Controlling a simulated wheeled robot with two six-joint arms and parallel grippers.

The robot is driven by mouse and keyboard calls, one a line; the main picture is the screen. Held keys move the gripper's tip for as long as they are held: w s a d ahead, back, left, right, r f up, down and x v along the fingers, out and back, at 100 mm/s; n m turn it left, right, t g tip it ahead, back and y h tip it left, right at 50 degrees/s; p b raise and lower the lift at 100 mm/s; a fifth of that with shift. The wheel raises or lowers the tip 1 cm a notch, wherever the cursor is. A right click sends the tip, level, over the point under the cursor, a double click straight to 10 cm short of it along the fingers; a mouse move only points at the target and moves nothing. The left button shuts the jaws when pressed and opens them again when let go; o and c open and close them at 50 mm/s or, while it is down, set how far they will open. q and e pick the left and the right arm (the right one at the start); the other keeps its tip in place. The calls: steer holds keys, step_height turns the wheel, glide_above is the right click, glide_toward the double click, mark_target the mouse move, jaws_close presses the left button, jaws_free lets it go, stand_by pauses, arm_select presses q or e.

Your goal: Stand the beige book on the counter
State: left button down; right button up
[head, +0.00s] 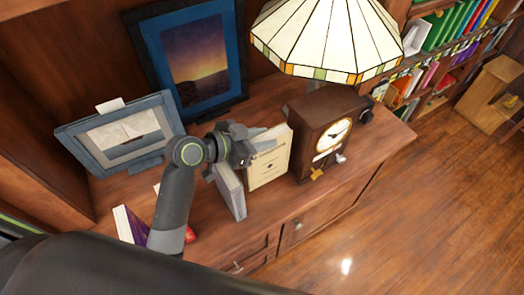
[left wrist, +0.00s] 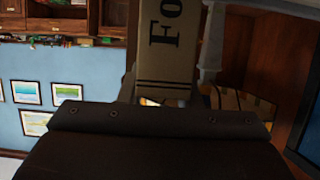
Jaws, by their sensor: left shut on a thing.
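The beige book (head: 268,163) is upright at the counter (head: 335,200), between a grey book and the clock, its cover facing the front. I cannot tell whether its lower edge touches the wood. My left gripper (head: 258,143) is shut on the beige book near its upper part, coming from the left. In the left wrist view the beige book (left wrist: 166,45) fills the upper middle, with large dark letters on its spine. My right gripper is in neither view.
A brown clock (head: 325,125) stands close on the right, under a stained-glass lamp (head: 325,35). Picture frames (head: 115,135) (head: 200,55) stand behind. The counter's front right is clear.

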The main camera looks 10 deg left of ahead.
mark_target(266, 159)
arm_select(q)
step_height(266, 159, down, 4)
stand_by(0.4)
steer(key=shift+f, duration=0.2)
steer(key=c, duration=1)
jaws_free()
steer(key=shift+c, duration=0.2)
steer(key=shift+r, duration=0.1)
